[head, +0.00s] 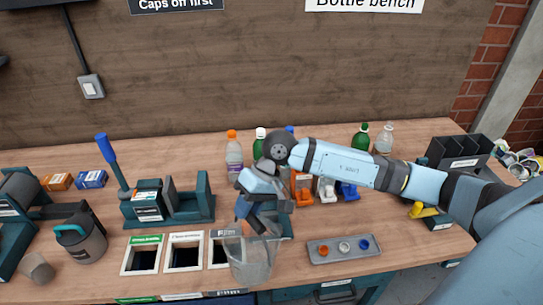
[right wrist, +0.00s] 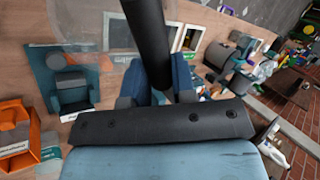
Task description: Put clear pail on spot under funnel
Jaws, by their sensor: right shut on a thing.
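The clear pail (head: 250,262) is at the front middle of the bench, over the front edge area in the head view. My right gripper (head: 262,222) is shut on it near its upper part. In the right wrist view the see-through pail (right wrist: 88,22) shows at the top. A dark bar there passes between the fingers of the right gripper (right wrist: 160,88). A teal stand (head: 287,226) is partly hidden behind my gripper. I cannot make out a funnel or the spot under it. My left gripper is not in view.
White-framed bin openings (head: 184,252) lie left of the pail. A teal press with a blue lever (head: 107,160) and a grey jug (head: 80,242) stand further left. A grey tray with caps (head: 345,248) lies to the right. Several bottles (head: 234,155) stand at the back.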

